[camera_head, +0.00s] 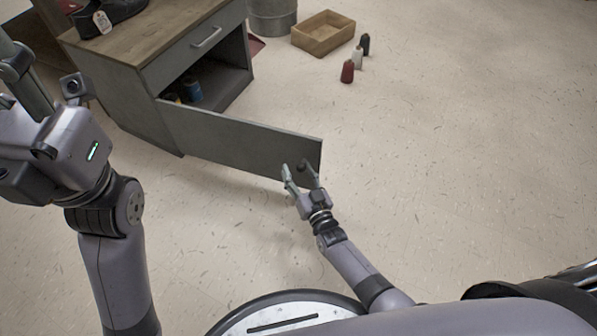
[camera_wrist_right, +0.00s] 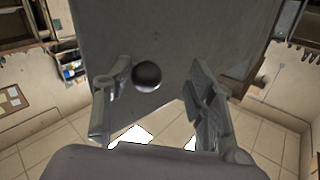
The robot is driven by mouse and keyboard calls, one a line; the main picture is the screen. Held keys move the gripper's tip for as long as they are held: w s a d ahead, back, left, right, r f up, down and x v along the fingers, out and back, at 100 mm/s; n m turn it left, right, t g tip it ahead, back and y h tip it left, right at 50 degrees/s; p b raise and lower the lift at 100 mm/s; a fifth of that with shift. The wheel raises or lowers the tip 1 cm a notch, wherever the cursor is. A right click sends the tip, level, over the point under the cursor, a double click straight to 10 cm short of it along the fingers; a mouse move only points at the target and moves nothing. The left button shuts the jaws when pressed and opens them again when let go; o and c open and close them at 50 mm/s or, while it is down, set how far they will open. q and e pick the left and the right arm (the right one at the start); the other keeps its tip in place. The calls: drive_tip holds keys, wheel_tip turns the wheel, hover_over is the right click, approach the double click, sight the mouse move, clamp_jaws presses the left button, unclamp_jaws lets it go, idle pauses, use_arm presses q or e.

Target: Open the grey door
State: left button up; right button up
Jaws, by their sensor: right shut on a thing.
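The grey door (camera_head: 240,143) of the low cabinet (camera_head: 125,100) stands wide open, swung out toward the lower right from its hinged side. It also fills the upper middle of the right wrist view (camera_wrist_right: 190,40). A dark round knob (camera_wrist_right: 147,75) sits near its free end. The knob is close to one finger; exact contact is hard to see. My left gripper (camera_head: 50,90) is raised at the left, away from the door; its fingertips are unclear.
The cabinet's opening shows a blue can (camera_head: 191,90) inside. Above it is a closed drawer (camera_head: 195,48). The floor right of the door is clear.

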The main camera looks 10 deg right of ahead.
idle(0.3)
drive_tip(key=shift+r, duration=0.25)
wheel_tip(320, 180, up, 10)
drive_tip(key=shift+f, duration=0.25)
idle(0.6)
